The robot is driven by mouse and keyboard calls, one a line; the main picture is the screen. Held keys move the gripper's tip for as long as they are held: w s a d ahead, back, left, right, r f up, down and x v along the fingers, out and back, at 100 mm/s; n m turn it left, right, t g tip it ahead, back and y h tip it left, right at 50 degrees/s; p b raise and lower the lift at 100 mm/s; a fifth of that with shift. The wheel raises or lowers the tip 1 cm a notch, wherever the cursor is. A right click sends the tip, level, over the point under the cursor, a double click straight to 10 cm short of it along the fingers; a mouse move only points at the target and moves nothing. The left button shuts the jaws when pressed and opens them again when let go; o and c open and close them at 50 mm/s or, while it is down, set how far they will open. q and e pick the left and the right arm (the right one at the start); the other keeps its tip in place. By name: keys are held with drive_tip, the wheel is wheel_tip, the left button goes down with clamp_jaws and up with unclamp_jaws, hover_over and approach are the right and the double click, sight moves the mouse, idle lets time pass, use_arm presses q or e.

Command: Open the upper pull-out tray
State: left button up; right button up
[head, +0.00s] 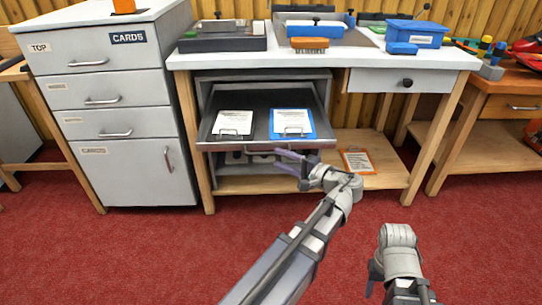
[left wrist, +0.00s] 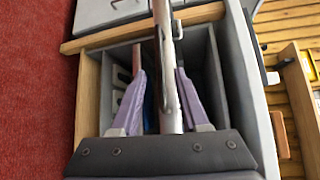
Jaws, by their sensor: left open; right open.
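The upper pull-out tray (head: 257,128) is a shallow grey tray under the white bench top. It stands out from the bench, with its inside in view. A white sheet (head: 233,123) and a blue-edged sheet (head: 291,123) lie in it. My left gripper (head: 279,160) is open at the right part of the tray's front edge. In the left wrist view, a pale bar, seemingly the tray's front (left wrist: 165,60), runs between the spread purple fingers of the left gripper (left wrist: 159,60); neither finger is visibly shut on it. My right gripper (head: 374,280) is low, in front of the bench, apart from everything.
Beneath the tray is a darker level with grey items (head: 252,157), partly hidden. An orange clipboard (head: 358,161) lies on the low wooden shelf (head: 386,172). A grey drawer cabinet (head: 113,119) stands close on the left. The red carpet (head: 150,250) in front is clear.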

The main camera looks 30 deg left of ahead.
sight(269, 153)
use_arm(q)
drive_tip(key=x, duration=0.5)
drive_tip(key=shift+a+b, duration=0.35)
clamp_jaws()
drive_tip(key=shift+f, duration=0.1)
idle(1.1)
